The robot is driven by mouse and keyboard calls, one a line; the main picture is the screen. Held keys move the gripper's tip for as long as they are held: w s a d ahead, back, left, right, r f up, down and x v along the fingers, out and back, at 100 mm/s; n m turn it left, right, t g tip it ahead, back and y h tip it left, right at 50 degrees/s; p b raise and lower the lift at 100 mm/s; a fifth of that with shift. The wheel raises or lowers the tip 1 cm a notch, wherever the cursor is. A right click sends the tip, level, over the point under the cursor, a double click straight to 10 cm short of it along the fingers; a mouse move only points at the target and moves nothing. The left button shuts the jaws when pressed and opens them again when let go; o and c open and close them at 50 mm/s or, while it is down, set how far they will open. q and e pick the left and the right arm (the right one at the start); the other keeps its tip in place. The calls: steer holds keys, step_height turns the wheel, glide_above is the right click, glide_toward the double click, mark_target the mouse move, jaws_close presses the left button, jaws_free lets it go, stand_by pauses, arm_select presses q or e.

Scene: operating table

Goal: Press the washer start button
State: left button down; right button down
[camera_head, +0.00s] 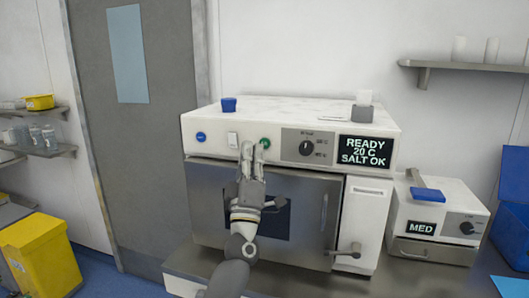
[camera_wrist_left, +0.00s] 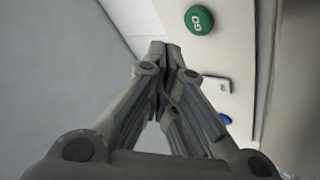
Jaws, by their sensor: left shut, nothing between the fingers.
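The washer (camera_head: 290,117) is a white box with a grey door (camera_head: 312,205) and a dark window. The green start button (camera_head: 265,143) is on its front panel; in the left wrist view it is a round button marked GO (camera_wrist_left: 199,20). My left gripper (camera_head: 252,148) is in front of the panel, just left of the green button. In the left wrist view its fingertips (camera_wrist_left: 158,46) are together and empty, apart from the button in the picture. Whether they touch the panel I cannot tell. My right gripper is not in view.
On the panel are a blue button (camera_head: 200,137), a white switch (camera_head: 232,140), a dark knob (camera_head: 306,148) and a display (camera_head: 366,151) reading READY 20 C SALT OK. A door handle (camera_head: 345,250) sticks out at lower right. A smaller device (camera_head: 436,215) stands on the right.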

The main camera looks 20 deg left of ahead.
mark_target(265, 143)
arm_select(q)
steer(key=shift+w+b, duration=0.45)
steer(key=shift+w, duration=0.7)
steer(key=shift+w, duration=0.15)
stand_by(0.5)
steer(key=shift+w+b, duration=0.25)
steer(key=shift+b, duration=0.05)
steer(key=shift+w+b, duration=0.3)
steer(key=shift+w, duration=0.05)
stand_by(0.6)
steer(key=shift+s+r, duration=0.1)
steer(key=shift+s+p, duration=0.6)
steer(key=shift+s, duration=0.1)
